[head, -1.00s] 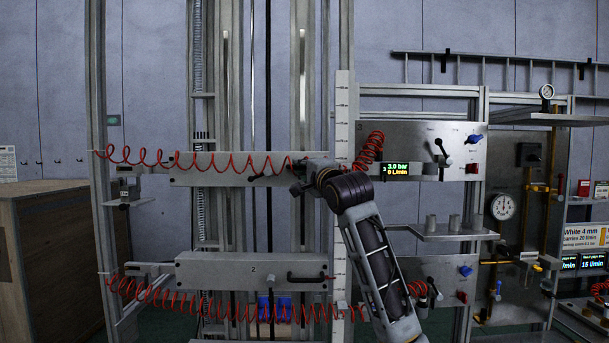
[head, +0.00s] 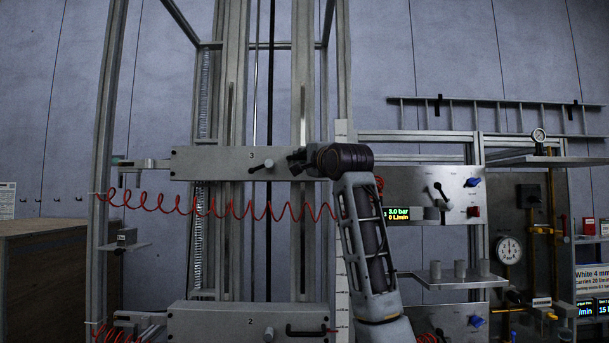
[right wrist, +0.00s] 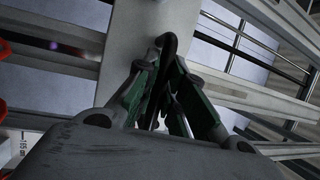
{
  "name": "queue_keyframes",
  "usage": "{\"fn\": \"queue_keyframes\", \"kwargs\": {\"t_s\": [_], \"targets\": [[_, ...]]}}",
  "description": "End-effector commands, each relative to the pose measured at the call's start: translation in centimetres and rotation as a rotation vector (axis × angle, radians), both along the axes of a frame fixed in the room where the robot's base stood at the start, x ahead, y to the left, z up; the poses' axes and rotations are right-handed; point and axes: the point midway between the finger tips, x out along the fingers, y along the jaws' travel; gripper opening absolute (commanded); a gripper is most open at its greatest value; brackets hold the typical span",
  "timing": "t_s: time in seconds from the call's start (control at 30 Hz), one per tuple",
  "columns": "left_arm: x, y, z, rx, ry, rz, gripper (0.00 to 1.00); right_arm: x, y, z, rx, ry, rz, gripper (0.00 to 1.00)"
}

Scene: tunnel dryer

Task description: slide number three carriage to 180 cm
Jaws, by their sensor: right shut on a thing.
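The number three carriage (head: 215,163) is a grey horizontal box marked 3, on the vertical rails in the head view. A small black lever (head: 262,167) sits on its face. My right gripper (head: 297,161) is at the carriage's right end. In the right wrist view, my right gripper's green-padded fingers (right wrist: 163,85) are shut on a dark curved handle (right wrist: 166,44). The white vertical scale (head: 341,260) stands just right of the carriage; its marks are too small to read in the head view. My forearm hides part of it. My left gripper is out of view.
The number two carriage (head: 215,322) is lower on the same rails, with clear space between. A red coiled hose (head: 220,207) hangs below carriage three. A valve panel (head: 430,190) with a display reading 3.0 bar and a shelf with cups (head: 450,281) stand right.

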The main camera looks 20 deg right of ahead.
Motion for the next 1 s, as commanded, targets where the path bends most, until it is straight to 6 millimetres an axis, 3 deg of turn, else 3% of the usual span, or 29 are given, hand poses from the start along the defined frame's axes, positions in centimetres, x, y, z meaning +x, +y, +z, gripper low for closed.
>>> {"fn": "queue_keyframes", "kwargs": {"t_s": [0.07,0.3,0.77,0.8,0.93,1.0], "targets": [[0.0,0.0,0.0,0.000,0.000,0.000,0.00,-0.2,-0.1,1.4,0.002,-0.010,-0.001,0.00],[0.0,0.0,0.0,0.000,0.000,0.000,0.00,-0.2,-0.1,3.0,0.001,-0.008,-0.001,0.00],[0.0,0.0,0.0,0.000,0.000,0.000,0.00,-0.2,-0.1,3.3,0.001,-0.008,-0.001,0.00],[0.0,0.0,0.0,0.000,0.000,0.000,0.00,-0.1,-0.1,3.3,0.001,-0.007,-0.001,0.14],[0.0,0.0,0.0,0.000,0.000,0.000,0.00,-0.1,-0.1,3.2,0.001,-0.005,-0.002,0.31],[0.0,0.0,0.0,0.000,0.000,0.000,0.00,-0.1,-0.1,3.1,0.001,-0.004,-0.001,0.34]]}}
